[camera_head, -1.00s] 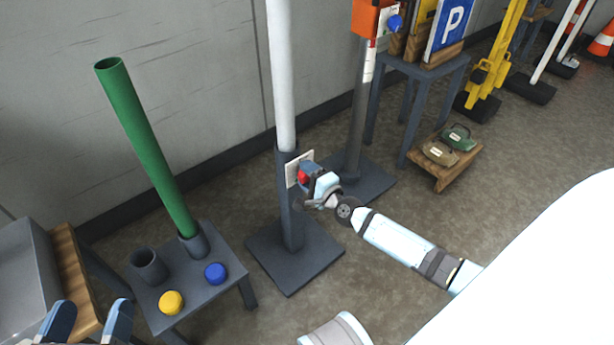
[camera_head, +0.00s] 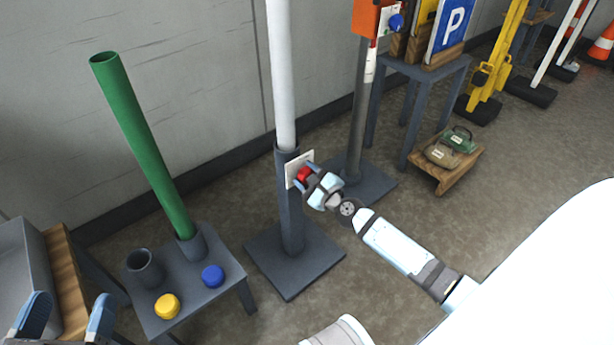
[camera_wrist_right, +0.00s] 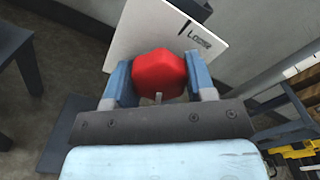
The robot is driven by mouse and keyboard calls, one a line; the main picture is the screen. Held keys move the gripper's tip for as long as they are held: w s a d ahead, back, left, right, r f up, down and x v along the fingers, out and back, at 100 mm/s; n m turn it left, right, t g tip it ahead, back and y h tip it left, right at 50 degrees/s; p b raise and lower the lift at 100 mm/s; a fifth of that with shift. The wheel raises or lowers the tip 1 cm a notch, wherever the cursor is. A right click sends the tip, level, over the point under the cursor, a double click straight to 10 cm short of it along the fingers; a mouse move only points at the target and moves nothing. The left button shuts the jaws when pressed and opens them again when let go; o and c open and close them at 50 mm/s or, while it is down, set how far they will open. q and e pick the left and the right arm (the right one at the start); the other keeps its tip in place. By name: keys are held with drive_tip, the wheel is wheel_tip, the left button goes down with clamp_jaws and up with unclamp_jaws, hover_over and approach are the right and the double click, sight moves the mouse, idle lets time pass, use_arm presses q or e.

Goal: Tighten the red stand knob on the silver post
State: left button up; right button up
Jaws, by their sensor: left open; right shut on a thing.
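The silver post (camera_head: 281,75) stands upright in a dark grey sleeve on a square base plate (camera_head: 293,264). The red knob (camera_head: 304,174) sits on the sleeve's side in front of a white plate (camera_head: 292,166). In the right wrist view the red knob (camera_wrist_right: 159,74) is faceted, and the white plate (camera_wrist_right: 150,32) behind it reads "LOOSE" beside a dark mark. My right gripper (camera_head: 310,181) has its blue fingers on both sides of the knob, shut on it. My left gripper (camera_head: 66,318) is open and empty at the lower left, over the edge of the wooden-topped table.
A low grey stand (camera_head: 196,285) holds a leaning green tube (camera_head: 140,140), an empty grey cup (camera_head: 145,268), a yellow knob (camera_head: 167,306) and a blue knob (camera_head: 213,276). A second post with an orange box (camera_head: 371,18) stands behind to the right.

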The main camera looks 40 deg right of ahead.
idle(0.3)
drive_tip(key=o, duration=0.9)
drive_tip(key=s, duration=0.9)
drive_tip(key=s+d+b, duration=0.1)
drive_tip(key=s, duration=0.3)
drive_tip(key=shift+s, duration=0.4)
